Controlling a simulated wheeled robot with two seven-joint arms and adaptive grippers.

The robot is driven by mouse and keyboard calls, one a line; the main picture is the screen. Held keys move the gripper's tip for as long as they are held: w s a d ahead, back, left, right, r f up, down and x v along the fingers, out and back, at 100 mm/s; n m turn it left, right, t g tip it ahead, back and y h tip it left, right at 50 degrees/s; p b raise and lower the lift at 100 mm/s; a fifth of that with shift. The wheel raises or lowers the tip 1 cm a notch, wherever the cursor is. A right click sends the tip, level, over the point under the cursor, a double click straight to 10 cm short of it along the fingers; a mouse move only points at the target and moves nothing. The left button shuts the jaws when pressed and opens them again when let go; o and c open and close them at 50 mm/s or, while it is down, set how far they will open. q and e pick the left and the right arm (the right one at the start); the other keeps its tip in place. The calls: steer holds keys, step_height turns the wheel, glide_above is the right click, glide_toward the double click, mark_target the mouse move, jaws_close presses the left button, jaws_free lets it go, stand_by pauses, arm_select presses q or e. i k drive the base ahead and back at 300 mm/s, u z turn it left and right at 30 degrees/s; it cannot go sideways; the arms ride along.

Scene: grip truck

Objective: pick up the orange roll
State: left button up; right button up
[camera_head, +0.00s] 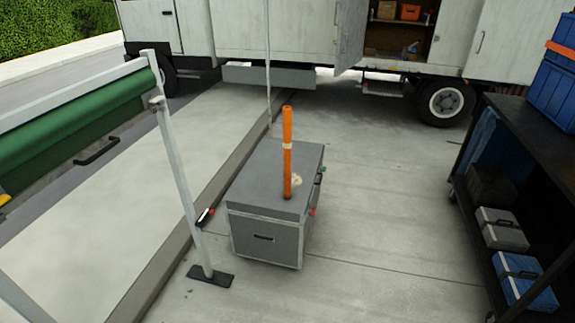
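The orange roll (287,165) is a tall, thin orange tube with a pale band near its middle. It stands upright on the lid of a grey case (265,238), near the case's front right part. A small pale beige patch or object (297,180) shows right beside the roll; I cannot tell what it is. Neither of my grippers is in view, and nothing is seen touching the roll.
A metal stand (178,175) with a green roll (75,135) is at the left. A dark shelf cart (510,108) with several boxes stands at the right. A white truck (285,30) with an open door is behind. Concrete floor (385,200) between case and cart is clear.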

mark_target(286, 110)
steer(key=u, duration=0.15)
steer(key=i, duration=0.4)
steer(key=u, duration=0.5)
steer(key=i, duration=1.3)
steer(key=u, duration=0.1)
